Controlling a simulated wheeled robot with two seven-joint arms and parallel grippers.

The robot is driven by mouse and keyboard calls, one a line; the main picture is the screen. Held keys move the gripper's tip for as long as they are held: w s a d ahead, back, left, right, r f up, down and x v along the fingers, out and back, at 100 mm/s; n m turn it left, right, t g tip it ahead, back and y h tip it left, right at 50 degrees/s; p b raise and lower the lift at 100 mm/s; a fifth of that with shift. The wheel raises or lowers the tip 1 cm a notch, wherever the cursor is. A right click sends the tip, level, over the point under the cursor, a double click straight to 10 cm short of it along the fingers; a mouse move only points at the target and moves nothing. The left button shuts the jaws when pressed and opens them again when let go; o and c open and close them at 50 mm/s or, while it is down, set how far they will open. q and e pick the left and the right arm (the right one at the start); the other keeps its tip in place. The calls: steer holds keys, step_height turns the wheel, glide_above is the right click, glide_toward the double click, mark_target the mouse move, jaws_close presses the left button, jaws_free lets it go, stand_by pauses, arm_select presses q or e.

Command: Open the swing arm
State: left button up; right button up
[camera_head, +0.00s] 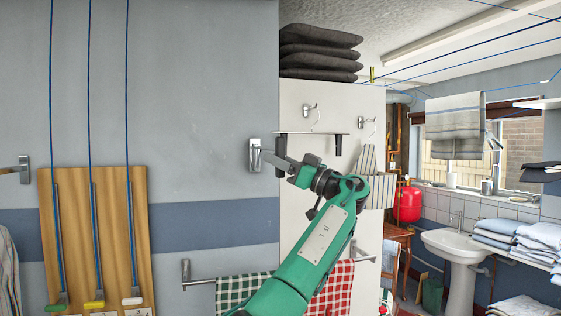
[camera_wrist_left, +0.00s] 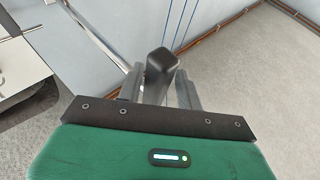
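The swing arm is a short metal bar held by a metal wall bracket (camera_head: 255,155), near the right edge of the grey wall panel. The bar runs right toward my left gripper (camera_head: 281,162), whose green arm comes up from the bottom and hides part of it. In the left wrist view, the two metal fingers of my left gripper (camera_wrist_left: 160,92) stand on either side of a black block-like end (camera_wrist_left: 162,64). Whether they press on it or only surround it is not clear. My right gripper is not in view.
A second wall bar (camera_head: 205,284) below carries checked towels. A wooden board (camera_head: 95,220) with cords hangs at left. Dark folded cushions (camera_head: 319,55) are stacked on the white cabinet (camera_head: 296,108) behind my gripper. A sink (camera_head: 458,244) stands far right.

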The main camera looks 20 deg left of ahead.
arm_select(q)
steer(key=shift+s+a+r, duration=0.15)
steer(key=shift+r, duration=0.25)
steer(key=shift+d+f, duration=0.15)
steer(key=shift+d, duration=0.05)
steer(key=b+v, duration=0.4)
steer(key=v, duration=1)
steer(key=shift+w, duration=0.2)
steer(key=shift+a+f, duration=0.1)
